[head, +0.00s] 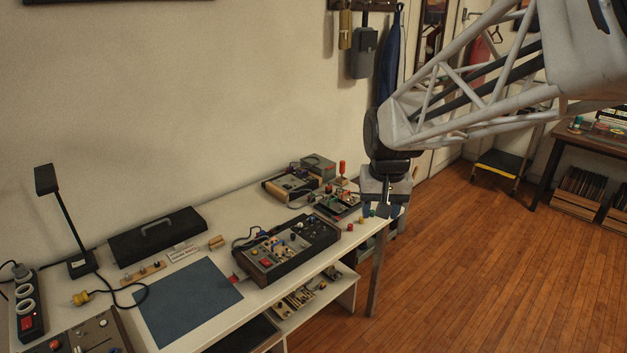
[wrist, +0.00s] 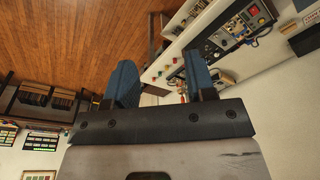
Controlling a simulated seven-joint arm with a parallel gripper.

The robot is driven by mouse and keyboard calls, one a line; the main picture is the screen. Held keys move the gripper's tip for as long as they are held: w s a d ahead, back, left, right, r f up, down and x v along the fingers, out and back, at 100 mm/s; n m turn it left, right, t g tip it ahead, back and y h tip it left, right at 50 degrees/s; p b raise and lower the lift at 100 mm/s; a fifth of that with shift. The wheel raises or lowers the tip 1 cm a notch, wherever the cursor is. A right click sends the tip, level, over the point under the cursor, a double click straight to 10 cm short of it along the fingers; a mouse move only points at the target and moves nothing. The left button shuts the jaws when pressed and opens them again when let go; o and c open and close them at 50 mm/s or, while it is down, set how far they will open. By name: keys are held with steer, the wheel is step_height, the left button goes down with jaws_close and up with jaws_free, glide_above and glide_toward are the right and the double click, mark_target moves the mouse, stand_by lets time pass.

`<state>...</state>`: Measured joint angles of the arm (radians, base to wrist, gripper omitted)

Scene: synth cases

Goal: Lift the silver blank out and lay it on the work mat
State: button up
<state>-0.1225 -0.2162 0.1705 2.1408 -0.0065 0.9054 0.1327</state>
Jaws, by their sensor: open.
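The work mat (head: 187,303) is a flat blue-grey rectangle near the front left of the white bench, and its surface is bare. I cannot make out a silver blank for certain in either view. My gripper (head: 384,210) hangs pointing down at the bench's right end, well to the right of the mat. In the wrist view my gripper (wrist: 160,65) shows two blue fingers spread wide apart with nothing held between them.
A dark control box (head: 286,247) with knobs stands between the mat and my gripper. Small coloured pieces lie near the bench's right edge. A black case (head: 157,236) and a desk lamp (head: 62,215) stand behind the mat. A yellow-edged step stool (head: 500,165) stands on the wooden floor.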

steer(key=w+a+f, duration=0.4)
steer(key=w+a, duration=0.1)
steer(key=w, duration=0.5)
steer(key=g, duration=0.2)
glide_above(293, 234)
steer(key=f, duration=2)
steer(key=shift+d+f, duration=0.3)
steer(key=shift+f, duration=0.1)
steer(key=shift+w+a+f, duration=0.15)
steer(key=shift+a+f, duration=0.15)
steer(key=shift+f, duration=1.35)
steer(key=shift+f, duration=2.6)
